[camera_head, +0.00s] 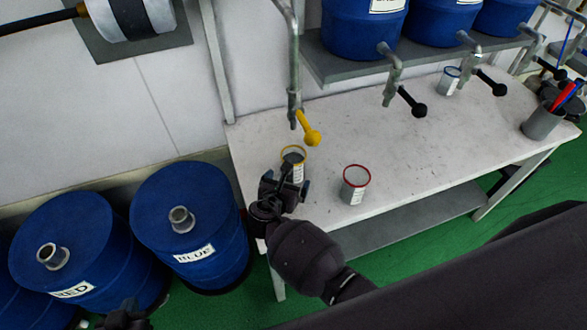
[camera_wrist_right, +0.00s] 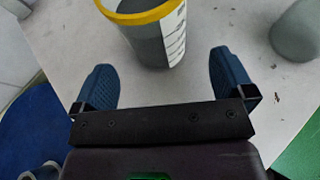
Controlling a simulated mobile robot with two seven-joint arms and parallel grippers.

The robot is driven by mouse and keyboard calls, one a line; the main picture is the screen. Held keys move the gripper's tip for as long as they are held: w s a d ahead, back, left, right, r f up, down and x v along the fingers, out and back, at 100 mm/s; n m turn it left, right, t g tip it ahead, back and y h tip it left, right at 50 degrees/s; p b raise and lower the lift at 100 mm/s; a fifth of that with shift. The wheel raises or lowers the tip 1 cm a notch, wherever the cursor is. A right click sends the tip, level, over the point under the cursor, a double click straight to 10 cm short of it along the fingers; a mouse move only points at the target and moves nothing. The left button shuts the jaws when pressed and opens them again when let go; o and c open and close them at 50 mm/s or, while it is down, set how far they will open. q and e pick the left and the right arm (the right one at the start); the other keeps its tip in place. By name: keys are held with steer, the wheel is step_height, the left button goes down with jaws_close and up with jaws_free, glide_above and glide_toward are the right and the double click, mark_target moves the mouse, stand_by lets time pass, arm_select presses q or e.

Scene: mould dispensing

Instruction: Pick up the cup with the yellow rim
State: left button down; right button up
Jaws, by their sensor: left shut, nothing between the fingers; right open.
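The cup with the yellow rim (camera_head: 298,172) stands on the white table near its left end, below a yellow-handled tap. My right gripper (camera_head: 286,187) is at the cup's near side and hides part of it. In the right wrist view the cup (camera_wrist_right: 152,42) is ahead of the two blue fingers (camera_wrist_right: 165,78), roughly centred, with its white label to the right. The fingers are open, and I see a gap on either side of the cup. My left gripper (camera_head: 125,318) is low at the bottom left, away from the table, and only partly in view.
A red-rimmed cup (camera_head: 355,185) stands to the right of the yellow one. A blue-rimmed cup (camera_head: 448,81) is further back. The yellow tap (camera_head: 309,130) hangs close above the cup. A pen holder (camera_head: 542,122) is at the right end. Blue drums (camera_head: 190,225) stand left of the table.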

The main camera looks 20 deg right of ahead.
mark_target(290, 177)
steer(key=b+x, duration=0.2)
steer(key=x, duration=0.2)
steer(key=shift+a+f+b, duration=0.1)
steer(key=shift+a+b, duration=0.1)
steer(key=shift+b, duration=0.2)
steer(key=shift+w+d, duration=0.25)
steer(key=shift+w, duration=0.15)
arm_select(q)
steer(key=shift+g, duration=0.3)
steer(key=f, duration=0.1)
steer(key=s+f, duration=0.1)
steer(key=f, duration=0.3)
steer(key=shift+s+a+f, duration=0.1)
steer(key=shift+s, duration=0.2)
arm_select(e)
steer(key=c, duration=1.1)
arm_select(q)
steer(key=shift+w+r, duration=0.25)
steer(key=shift+w, duration=0.1)
arm_select(e)
steer(key=shift+c, duration=0.2)
